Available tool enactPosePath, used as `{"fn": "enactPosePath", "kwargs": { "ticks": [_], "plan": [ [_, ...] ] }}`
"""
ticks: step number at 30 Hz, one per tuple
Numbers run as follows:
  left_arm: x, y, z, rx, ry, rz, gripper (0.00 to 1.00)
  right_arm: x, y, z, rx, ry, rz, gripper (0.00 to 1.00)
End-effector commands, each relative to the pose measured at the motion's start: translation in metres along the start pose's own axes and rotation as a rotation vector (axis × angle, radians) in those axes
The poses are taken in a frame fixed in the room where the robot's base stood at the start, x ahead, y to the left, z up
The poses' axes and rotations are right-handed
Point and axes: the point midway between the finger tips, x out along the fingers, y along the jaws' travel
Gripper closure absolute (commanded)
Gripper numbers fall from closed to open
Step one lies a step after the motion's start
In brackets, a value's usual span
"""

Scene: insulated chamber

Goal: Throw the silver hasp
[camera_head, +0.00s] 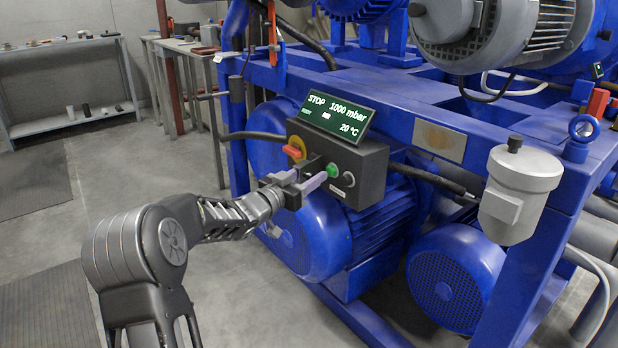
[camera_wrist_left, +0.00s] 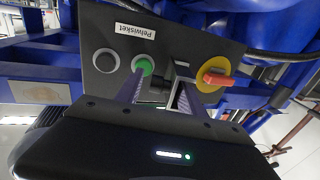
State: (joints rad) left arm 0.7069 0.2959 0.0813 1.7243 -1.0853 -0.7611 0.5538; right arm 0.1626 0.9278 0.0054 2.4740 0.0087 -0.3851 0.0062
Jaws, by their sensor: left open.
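The dark control box (camera_head: 345,168) carries a green button (camera_head: 332,170), a black button and a red-on-yellow rotary switch (camera_head: 295,150). In the left wrist view, a small silver hasp (camera_wrist_left: 181,72) stands out from the box face between the green button (camera_wrist_left: 143,65) and the red switch (camera_wrist_left: 217,78). My left gripper (camera_head: 309,175) is at the box front, with its fingers pointing at the face. In the wrist view, its open fingers (camera_wrist_left: 162,92) reach near the hasp, and one finger overlaps its lower part. I cannot tell whether they touch. My right gripper is out of view.
A display (camera_head: 336,115) on top of the box reads STOP, 1000 mbar and 20 °C. Blue frame beams, motors and a grey canister (camera_head: 520,190) crowd the right. A shelf (camera_head: 70,90) stands at the back left. The floor at left is mostly free.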

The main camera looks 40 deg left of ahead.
Motion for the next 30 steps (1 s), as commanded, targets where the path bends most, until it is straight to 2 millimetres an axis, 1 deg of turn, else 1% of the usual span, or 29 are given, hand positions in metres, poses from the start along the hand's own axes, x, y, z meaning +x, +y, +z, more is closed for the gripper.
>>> {"fn": "enactPosePath", "kwargs": {
  "ticks": [4,5,21,30],
  "plan": [
    [-0.0001,0.0001,-0.0002,0.000,0.000,0.000,0.55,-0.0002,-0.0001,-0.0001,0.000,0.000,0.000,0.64],
    [-0.0002,0.0001,-0.0002,0.000,0.000,0.000,0.56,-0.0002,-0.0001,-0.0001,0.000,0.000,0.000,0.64],
    [0.0000,0.0015,0.0001,0.000,0.000,0.003,1.00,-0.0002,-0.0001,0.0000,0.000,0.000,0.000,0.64],
    [0.0003,0.0027,0.0003,-0.001,0.000,0.006,1.00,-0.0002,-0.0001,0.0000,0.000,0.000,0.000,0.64]
  ]
}}
